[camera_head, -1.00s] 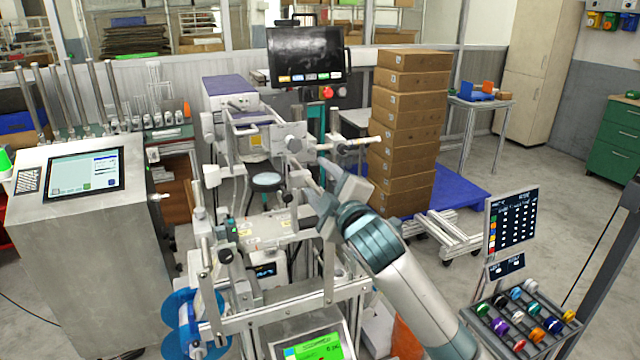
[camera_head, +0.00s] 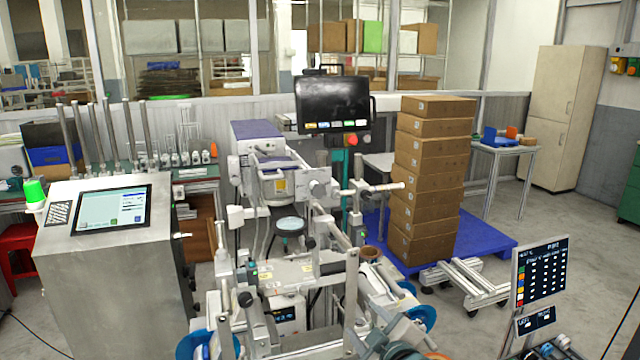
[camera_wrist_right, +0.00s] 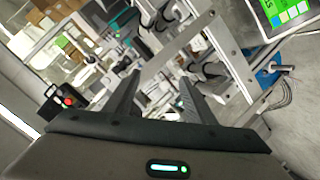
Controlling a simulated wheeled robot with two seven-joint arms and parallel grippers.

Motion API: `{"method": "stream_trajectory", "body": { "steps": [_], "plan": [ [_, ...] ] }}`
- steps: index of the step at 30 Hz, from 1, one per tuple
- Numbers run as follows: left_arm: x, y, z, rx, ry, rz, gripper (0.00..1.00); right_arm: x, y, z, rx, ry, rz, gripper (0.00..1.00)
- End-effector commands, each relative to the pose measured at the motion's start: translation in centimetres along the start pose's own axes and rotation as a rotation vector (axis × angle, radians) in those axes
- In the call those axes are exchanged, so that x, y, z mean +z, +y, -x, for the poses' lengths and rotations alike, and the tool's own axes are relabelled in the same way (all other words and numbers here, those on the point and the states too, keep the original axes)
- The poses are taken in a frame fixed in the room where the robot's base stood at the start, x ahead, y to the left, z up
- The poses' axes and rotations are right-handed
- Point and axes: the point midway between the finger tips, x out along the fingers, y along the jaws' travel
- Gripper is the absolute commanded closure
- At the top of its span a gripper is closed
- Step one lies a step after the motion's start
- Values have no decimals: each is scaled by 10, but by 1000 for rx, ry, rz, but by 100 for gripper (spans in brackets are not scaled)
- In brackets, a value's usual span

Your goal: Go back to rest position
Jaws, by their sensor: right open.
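My right gripper (camera_head: 365,325) is low in the head view at the bottom centre, in front of the reel machine (camera_head: 300,275). Only part of it and its arm shows there, close to the frame's lower edge. In the right wrist view, the two dark fingers of the right gripper (camera_wrist_right: 158,88) stand well apart with nothing held between them. The machine's metal frame lies beyond them. My left gripper is in neither view.
Blue reels (camera_head: 422,317) sit on the machine. A steel cabinet with a touchscreen (camera_head: 112,210) stands left. Stacked cardboard boxes (camera_head: 430,180) stand on a blue pallet (camera_head: 480,232) behind. A small display (camera_head: 540,272) is at right. Grey floor is open at far right.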

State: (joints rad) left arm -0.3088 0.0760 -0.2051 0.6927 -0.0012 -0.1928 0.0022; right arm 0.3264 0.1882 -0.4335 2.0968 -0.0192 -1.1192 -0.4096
Motion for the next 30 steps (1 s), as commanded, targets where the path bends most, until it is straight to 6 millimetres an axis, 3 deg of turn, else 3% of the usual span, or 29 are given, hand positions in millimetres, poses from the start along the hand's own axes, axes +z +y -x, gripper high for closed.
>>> {"method": "stream_trajectory", "body": {
  "steps": [3, 8, 12, 18, 24, 30],
  "plan": [
    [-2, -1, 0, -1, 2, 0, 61, 52, -41, 24, -63, -101, -110, 50],
    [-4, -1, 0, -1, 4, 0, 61, 116, -90, 65, -130, -242, -250, 50],
    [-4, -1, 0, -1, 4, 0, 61, 167, -130, 110, -179, -376, -366, 50],
    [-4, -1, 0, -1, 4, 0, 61, 228, -181, 185, -231, -574, -518, 50],
    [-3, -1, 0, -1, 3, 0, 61, 261, -209, 241, -253, -711, -608, 50],
    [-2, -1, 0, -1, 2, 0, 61, 280, -226, 282, -263, -805, -664, 50]
  ]
}}
